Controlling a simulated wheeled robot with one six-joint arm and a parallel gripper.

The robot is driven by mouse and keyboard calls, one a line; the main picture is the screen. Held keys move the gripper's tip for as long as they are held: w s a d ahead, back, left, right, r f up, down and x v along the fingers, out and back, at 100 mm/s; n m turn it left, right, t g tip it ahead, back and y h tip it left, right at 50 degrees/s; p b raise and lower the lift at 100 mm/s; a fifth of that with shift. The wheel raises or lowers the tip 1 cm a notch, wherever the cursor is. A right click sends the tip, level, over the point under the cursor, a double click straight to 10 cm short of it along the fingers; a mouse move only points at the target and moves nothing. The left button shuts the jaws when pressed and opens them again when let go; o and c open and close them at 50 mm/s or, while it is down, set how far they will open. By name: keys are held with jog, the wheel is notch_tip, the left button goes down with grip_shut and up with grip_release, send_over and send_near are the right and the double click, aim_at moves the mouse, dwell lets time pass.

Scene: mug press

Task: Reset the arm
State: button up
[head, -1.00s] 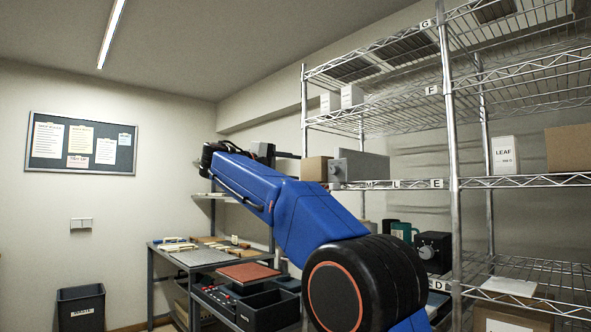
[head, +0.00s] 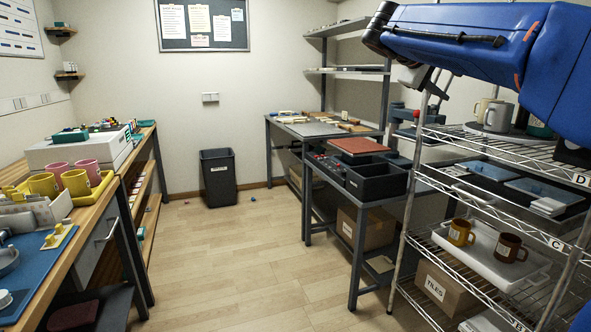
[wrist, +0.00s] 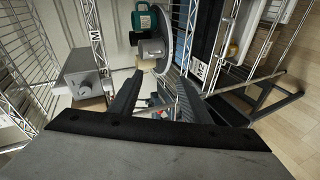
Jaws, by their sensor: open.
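My gripper (wrist: 158,100) shows in the wrist view with its two dark fingers apart and nothing held between them. Beyond the fingertips, a grey mug (wrist: 151,48) and a green mug (wrist: 146,20) stand on a shelf. In the head view my blue arm stretches across the upper right, over the wire rack (head: 462,143). I cannot make out the fingers clearly there.
A grey box with a knob (wrist: 84,72) is left of the fingers, near rack posts. Yellow and brown mugs (head: 510,248) sit on a lower rack tray. A workbench (head: 100,203) with pink and yellow mugs stands left. The middle floor is clear; a black bin (head: 218,178) stands behind.

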jog(key=s+a+f+m+y, duration=0.1)
jog(key=s+a+f+y, duration=0.2)
jog(key=s+f, duration=0.9)
jog(key=s+a+f+m+g+y, duration=0.1)
jog(key=s+a+f+y, duration=0.2)
jog(key=s+f, duration=0.9)
jog(key=s+a+f+m+g+y, duration=0.1)
jog(key=s+a+f+y, duration=0.2)
jog(key=s+f, duration=1)
notch_tip(320, 180, down, 7)
jog(key=y, duration=0.2)
jog(key=shift+a+m+y, duration=0.3)
jog(key=shift+a+m, duration=0.1)
